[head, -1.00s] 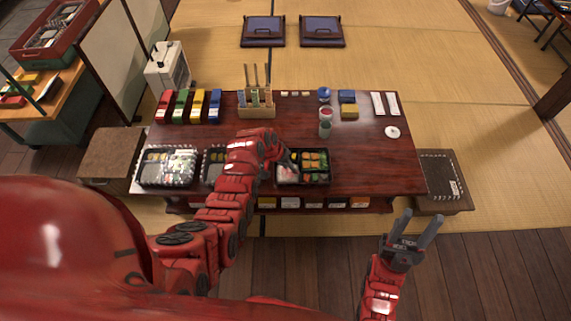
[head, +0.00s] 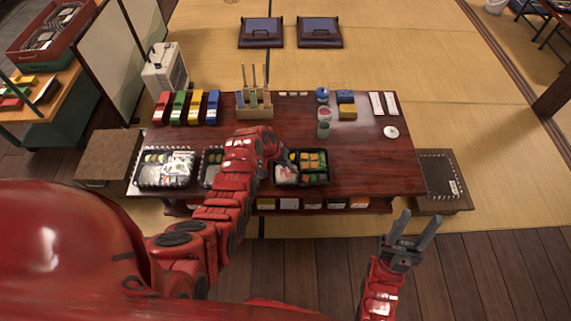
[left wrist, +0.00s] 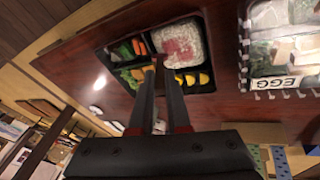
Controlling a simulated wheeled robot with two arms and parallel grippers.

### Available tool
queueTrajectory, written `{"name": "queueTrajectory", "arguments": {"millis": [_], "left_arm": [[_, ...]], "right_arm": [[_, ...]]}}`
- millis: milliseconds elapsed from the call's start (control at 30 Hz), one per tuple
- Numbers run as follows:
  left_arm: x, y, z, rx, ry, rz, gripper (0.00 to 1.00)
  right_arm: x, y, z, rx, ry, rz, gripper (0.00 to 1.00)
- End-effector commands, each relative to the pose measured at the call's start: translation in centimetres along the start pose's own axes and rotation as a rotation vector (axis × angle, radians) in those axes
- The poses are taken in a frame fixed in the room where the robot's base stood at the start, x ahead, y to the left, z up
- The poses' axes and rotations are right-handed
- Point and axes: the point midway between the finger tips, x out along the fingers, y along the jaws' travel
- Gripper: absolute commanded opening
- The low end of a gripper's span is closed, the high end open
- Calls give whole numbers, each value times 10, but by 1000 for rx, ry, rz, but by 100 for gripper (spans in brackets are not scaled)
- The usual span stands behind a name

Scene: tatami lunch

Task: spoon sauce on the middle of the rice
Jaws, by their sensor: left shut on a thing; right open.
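An open black lunch box (head: 327,181) stands on the dark red table. Its left compartment holds white rice (head: 287,177) with a reddish patch around its middle, clearer in the left wrist view (left wrist: 181,44). My left gripper (head: 286,160) reaches over the box beside the rice. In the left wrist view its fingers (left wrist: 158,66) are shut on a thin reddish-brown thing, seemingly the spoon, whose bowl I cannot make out. My right gripper (head: 414,232) is open and empty in front of the table. A red-and-white cup (head: 325,113) stands behind the box; its contents are unclear.
Covered lunch boxes (head: 165,169) stand to the left on the table. A wooden rack (head: 254,110) with upright sticks, coloured boxes (head: 197,104) and a green jar (head: 323,130) are behind.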

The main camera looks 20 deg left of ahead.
Motion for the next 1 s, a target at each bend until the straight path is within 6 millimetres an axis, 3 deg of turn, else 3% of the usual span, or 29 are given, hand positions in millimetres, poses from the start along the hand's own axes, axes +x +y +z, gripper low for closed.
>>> {"name": "queueTrajectory", "arguments": {"millis": [633,1000], "left_arm": [[-7,-19,5,-1,0,-1,0],[-8,-20,5,0,0,0,0]], "right_arm": [[-2,0,0,0,0,0,50],[-2,0,0,0,0,0,50]]}}
